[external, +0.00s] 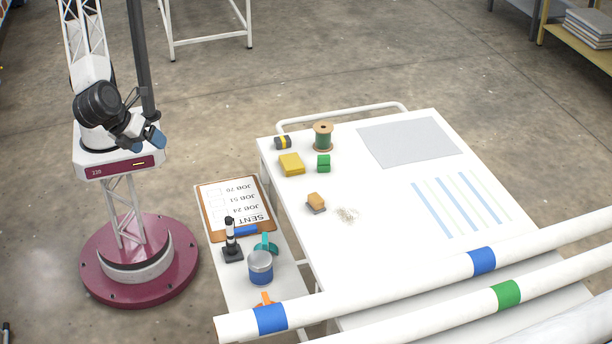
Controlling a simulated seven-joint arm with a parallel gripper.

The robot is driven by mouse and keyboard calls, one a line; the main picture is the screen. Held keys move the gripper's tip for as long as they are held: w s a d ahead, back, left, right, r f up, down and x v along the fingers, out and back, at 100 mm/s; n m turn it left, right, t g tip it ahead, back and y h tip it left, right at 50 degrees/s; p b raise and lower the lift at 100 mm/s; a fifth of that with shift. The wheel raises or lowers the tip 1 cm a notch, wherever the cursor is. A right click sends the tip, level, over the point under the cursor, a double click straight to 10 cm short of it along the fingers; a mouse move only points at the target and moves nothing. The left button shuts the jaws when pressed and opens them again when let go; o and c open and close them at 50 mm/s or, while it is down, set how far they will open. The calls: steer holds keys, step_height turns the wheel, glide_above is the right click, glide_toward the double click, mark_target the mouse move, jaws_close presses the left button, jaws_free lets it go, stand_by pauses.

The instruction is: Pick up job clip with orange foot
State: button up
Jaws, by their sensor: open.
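An orange piece (265,299), which looks like the orange foot of a job clip, shows at the near end of the narrow white side shelf (285,272). The white roller with a blue band crosses in front and hides its lower part. A teal clip-like piece (265,244) stands farther back on the same shelf, behind a blue-and-grey can (260,267). My gripper (145,139) is open and empty, with blue fingertips. It is high beside my arm's column, well apart from the shelf and the orange piece.
A black stand with a banded post (231,238) is beside the can. A clipboard (208,213) lies at the shelf's far end. White rollers (400,284) cross the near side. The white table (370,205) holds a spool (323,136) and several small blocks.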

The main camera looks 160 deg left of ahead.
steer(key=w+a+f+m+y, duration=0.25)
steer(key=w+a+f, duration=0.25)
steer(key=w+f, duration=0.3)
steer(key=w+a+f+m+y, duration=0.1)
steer(key=w+a+f+m, duration=0.3)
steer(key=w+f, duration=0.45)
steer(key=m+t+y, duration=0.1)
steer(key=m+y, duration=0.2)
steer(key=m, duration=0.1)
glide_toward(273, 309)
steer(key=shift+s+a+r, duration=0.1)
steer(key=shift+a+r, duration=0.2)
steer(key=shift+a, duration=0.25)
steer(key=shift+s+a+r, duration=0.1)
steer(key=shift+a+r, duration=0.2)
steer(key=shift+a, duration=0.2)
steer(key=shift+a, duration=0.1)
steer(key=shift+x, duration=1.15)
steer(key=shift+a, duration=0.15)
steer(key=shift+f+x, duration=0.2)
steer(key=shift+x, duration=2.3)
steer(key=shift+w, duration=0.2)
